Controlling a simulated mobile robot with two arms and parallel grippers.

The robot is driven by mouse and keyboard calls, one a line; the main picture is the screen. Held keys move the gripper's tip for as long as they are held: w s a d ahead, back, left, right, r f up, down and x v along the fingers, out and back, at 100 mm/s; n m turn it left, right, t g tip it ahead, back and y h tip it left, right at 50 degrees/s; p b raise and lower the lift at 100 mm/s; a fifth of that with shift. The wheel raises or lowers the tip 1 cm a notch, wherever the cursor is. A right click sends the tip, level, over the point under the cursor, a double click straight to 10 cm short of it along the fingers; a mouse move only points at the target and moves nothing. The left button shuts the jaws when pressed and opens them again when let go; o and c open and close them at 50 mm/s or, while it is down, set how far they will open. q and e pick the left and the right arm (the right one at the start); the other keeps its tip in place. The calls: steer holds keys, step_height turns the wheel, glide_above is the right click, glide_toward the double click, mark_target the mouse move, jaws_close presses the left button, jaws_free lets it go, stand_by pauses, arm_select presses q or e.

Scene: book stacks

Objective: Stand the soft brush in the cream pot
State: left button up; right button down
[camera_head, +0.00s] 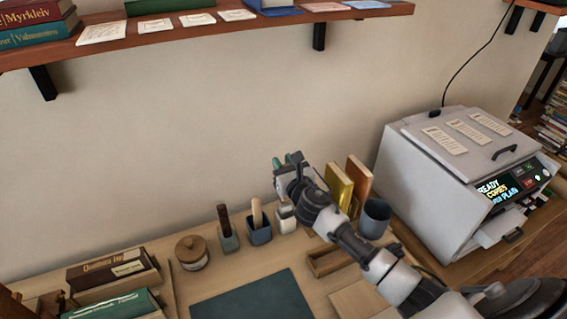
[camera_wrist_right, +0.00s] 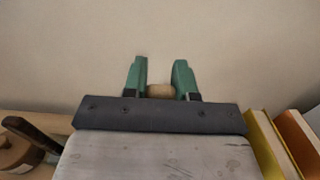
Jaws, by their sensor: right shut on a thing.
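My right gripper (camera_head: 290,160) has green fingers and is held above the back of the desk, near the wall. In the right wrist view its fingers (camera_wrist_right: 160,78) are shut on a small tan wooden piece, which I take to be the soft brush (camera_wrist_right: 160,91); only its end shows. In the head view the held brush is hidden by the gripper. The cream pot (camera_head: 285,219) stands on the desk just below my right gripper, partly hidden by the arm. I cannot tell whether the brush reaches into it. My left gripper is not in view.
Left of the cream pot stand a blue-grey pot (camera_head: 259,235) with a wooden handle and a green-grey pot (camera_head: 228,242) with a dark handle. A lidded jar (camera_head: 192,254), upright books (camera_head: 339,186), a grey cup (camera_head: 375,218) and a copier (camera_head: 440,180) stand around. A shelf (camera_head: 230,28) overhangs.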

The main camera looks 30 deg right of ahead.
steer(key=shift+f+b, duration=1.9)
steer(key=shift+f, duration=0.5)
steer(key=c, duration=0.8)
jaws_free()
steer(key=s, duration=1.1)
steer(key=shift+a+b, duration=0.3)
steer(key=shift+b, duration=0.1)
steer(key=shift+f, duration=0.1)
